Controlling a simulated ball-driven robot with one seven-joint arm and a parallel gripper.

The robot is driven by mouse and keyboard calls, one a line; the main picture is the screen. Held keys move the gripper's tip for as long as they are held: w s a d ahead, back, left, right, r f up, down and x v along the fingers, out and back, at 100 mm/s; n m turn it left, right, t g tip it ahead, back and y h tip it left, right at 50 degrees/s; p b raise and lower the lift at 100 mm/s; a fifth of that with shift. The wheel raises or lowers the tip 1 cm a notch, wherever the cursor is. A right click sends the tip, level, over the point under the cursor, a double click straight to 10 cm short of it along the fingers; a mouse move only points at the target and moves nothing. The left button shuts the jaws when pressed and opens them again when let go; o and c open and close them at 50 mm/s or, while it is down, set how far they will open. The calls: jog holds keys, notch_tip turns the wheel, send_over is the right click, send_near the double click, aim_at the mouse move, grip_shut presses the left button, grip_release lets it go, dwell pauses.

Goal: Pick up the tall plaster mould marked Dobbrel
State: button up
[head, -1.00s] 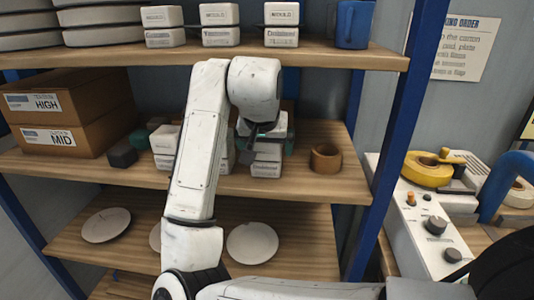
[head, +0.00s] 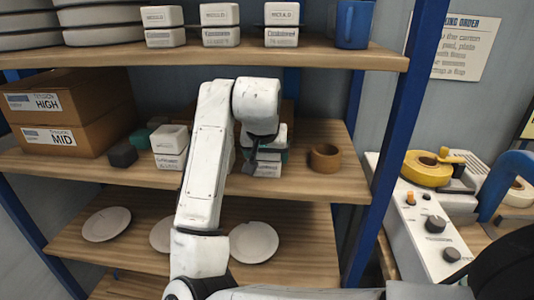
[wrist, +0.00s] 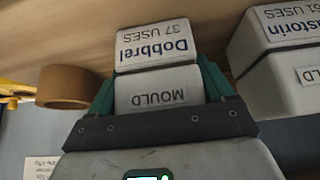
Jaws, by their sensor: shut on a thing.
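The Dobbrel mould (wrist: 157,70) is a white two-part block. In the wrist view its label reads upside down, "Dobbrel 37 uses" on one part and "MOULD" on the other. My gripper (wrist: 158,78) is shut on it, a green finger along each side. In the head view the mould (head: 268,169) is at the middle shelf, partly hidden by my gripper (head: 264,152) and wrist. I cannot tell whether its base touches the shelf.
A neighbouring mould (wrist: 285,65) marked "...astorin 61 uses" stands close beside it. A brown tape roll (head: 325,157) sits on the other side with a gap. Another white mould (head: 170,148) and boxes (head: 65,125) stand left. The upper shelf (head: 330,50) overhangs.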

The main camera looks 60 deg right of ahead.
jog(key=c, duration=0.6)
jog(key=shift+r, duration=0.15)
